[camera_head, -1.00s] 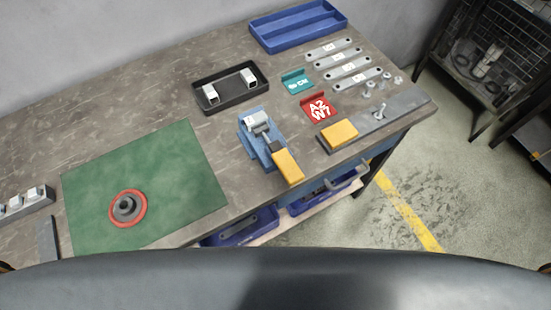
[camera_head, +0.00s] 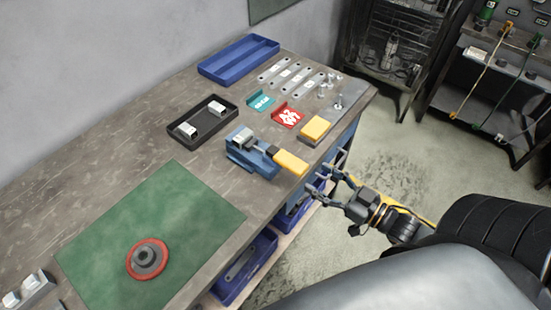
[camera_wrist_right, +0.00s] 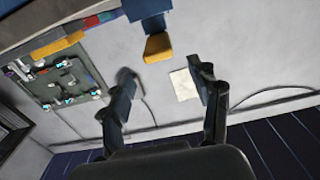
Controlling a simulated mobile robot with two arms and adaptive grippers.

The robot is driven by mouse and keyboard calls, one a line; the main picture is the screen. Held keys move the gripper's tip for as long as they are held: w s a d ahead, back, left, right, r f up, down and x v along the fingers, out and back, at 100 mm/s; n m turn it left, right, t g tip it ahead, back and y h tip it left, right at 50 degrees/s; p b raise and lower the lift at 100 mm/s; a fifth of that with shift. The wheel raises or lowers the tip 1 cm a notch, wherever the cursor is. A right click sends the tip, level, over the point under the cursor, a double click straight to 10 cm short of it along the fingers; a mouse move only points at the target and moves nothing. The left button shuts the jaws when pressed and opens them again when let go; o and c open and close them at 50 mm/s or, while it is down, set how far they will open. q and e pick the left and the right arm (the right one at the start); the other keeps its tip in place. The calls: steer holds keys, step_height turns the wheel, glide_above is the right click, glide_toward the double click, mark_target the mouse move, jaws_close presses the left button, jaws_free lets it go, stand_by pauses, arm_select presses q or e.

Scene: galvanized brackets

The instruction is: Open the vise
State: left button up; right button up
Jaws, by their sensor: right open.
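The vise (camera_head: 250,152) is blue with a grey metal jaw block and a yellow handle (camera_head: 291,162) pointing to the right, past the bench's front edge. In the right wrist view the yellow handle (camera_wrist_right: 158,46) hangs from a blue part, ahead of my fingers. My right gripper (camera_head: 330,182) is open and empty, below and to the right of the handle and apart from it. Its two spread fingers (camera_wrist_right: 163,92) also show in the right wrist view. My left gripper is not in view.
On the bench (camera_head: 110,150) are a black tray (camera_head: 202,121) with metal blocks, a blue tray (camera_head: 238,58), flat brackets (camera_head: 290,76), a red sign (camera_head: 287,116), a yellow block (camera_head: 315,129) and a green mat (camera_head: 185,220) with a red-rimmed disc. Blue bins (camera_head: 246,268) sit below.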

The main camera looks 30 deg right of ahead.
mark_target(286, 157)
steer(key=p+x, duration=0.2)
steer(key=x, duration=0.9)
steer(key=shift+w+r, duration=0.1)
steer(key=shift+w, duration=0.1)
steer(key=shift+w+a, duration=0.3)
steer(key=shift+w, duration=0.25)
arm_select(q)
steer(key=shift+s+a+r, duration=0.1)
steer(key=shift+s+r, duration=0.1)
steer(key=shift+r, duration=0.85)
arm_select(e)
steer(key=shift+c, duration=0.7)
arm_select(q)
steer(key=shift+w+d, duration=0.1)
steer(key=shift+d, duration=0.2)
arm_select(e)
jaws_close()
